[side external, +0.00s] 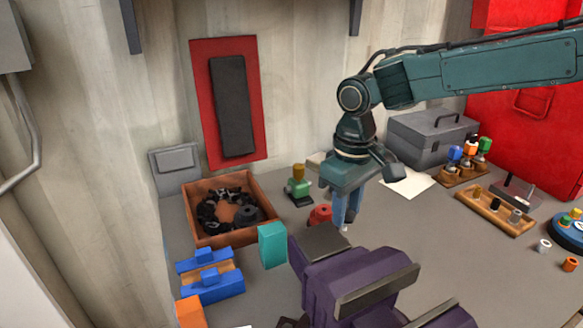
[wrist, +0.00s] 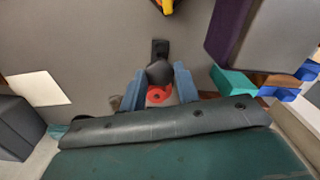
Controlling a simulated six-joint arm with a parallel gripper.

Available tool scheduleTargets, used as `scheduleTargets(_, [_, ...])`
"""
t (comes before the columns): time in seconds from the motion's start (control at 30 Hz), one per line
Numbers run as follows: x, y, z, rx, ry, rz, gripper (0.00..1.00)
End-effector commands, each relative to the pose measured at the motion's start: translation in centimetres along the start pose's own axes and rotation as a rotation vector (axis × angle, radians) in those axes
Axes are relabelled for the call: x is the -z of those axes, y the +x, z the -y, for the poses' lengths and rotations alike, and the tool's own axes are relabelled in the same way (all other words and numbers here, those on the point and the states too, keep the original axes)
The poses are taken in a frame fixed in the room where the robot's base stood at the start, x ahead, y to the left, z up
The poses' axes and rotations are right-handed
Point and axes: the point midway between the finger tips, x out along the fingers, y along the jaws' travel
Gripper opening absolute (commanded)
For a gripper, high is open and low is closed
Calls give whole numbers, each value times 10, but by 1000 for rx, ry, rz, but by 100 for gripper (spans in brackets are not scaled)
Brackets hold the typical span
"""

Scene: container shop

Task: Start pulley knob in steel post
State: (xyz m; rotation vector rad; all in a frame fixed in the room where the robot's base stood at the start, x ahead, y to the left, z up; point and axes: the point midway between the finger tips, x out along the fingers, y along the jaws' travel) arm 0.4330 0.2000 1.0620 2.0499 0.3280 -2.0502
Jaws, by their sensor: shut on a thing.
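My gripper (side external: 346,222) points down over the bench behind the purple vise-like block. In the wrist view its two blue fingers (wrist: 159,69) flank a dark rounded piece (wrist: 159,73), which they appear to grip. I cannot tell for sure whether this is the pulley knob. A red disc-like part (wrist: 158,95) with a dark centre shows between the fingers, just below the dark piece in the picture. In the side view a red rounded part (side external: 320,214) is just left of the fingers. A dark upright or plate (wrist: 160,48) shows beyond the fingertips. I cannot identify the steel post.
The purple block (side external: 350,275) and a teal block (side external: 272,245) stand close in front. A wooden tray (side external: 226,183) of dark parts is at left, near a green-and-yellow piece (side external: 298,186). White paper (side external: 408,183) and a grey toolbox (side external: 430,138) are at back right.

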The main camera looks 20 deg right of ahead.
Motion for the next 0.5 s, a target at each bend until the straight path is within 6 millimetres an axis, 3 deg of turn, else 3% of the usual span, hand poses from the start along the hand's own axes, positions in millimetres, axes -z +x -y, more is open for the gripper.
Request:
scheduleTargets(0.27, [1, -2, 0, 0, 0, 0, 10])
scheduleTargets(0.5, [14, -9, -3, 0, 1, -1, 10])
